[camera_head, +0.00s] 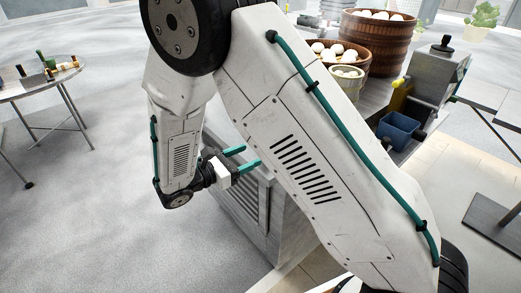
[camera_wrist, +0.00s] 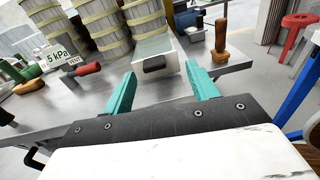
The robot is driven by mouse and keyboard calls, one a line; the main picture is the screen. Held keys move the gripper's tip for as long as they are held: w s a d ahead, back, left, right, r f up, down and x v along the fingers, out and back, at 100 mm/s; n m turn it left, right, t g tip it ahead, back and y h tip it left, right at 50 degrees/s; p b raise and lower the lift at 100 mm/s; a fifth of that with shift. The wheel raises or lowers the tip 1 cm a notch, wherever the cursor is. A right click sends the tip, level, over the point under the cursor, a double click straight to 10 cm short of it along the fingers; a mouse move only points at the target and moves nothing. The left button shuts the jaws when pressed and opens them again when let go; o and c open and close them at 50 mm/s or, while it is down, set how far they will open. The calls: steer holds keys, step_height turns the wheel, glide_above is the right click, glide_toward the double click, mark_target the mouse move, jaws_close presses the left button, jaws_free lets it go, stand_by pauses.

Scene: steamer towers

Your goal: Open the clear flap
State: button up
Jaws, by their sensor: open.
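My gripper (camera_head: 251,155) has two teal fingers spread apart with nothing between them; it also shows in the wrist view (camera_wrist: 160,69). In the wrist view a pale, boxy metal unit (camera_wrist: 154,48) with a black handle on its front stands on the counter, beyond and between my fingertips. I cannot tell whether its pale top is the clear flap; no flap shows plainly in either view. A small sign reading "5 kPa" (camera_wrist: 57,58) stands left of the unit. My gripper appears apart from all of these. In the head view my arm hides much of the counter.
Steamer towers (camera_wrist: 98,22) stand behind the counter edge (camera_wrist: 226,74). A red-handled item (camera_wrist: 88,69) and an upright brown handle (camera_wrist: 220,36) flank the unit. In the head view, a bun-filled basket (camera_head: 385,40), a blue bin (camera_head: 398,131) and a round table (camera_head: 38,82) show.

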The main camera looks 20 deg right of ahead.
steer(key=shift+n+t, duration=0.5)
steer(key=w+d, duration=0.1)
steer(key=d, duration=0.1)
steer(key=w+d+f, duration=0.1)
steer(key=d, duration=0.1)
steer(key=w+d, duration=0.1)
steer(key=d, duration=0.1)
steer(key=shift+d+f, duration=0.1)
steer(key=shift+f, duration=0.15)
jaws_close()
steer(key=shift+r, duration=0.1)
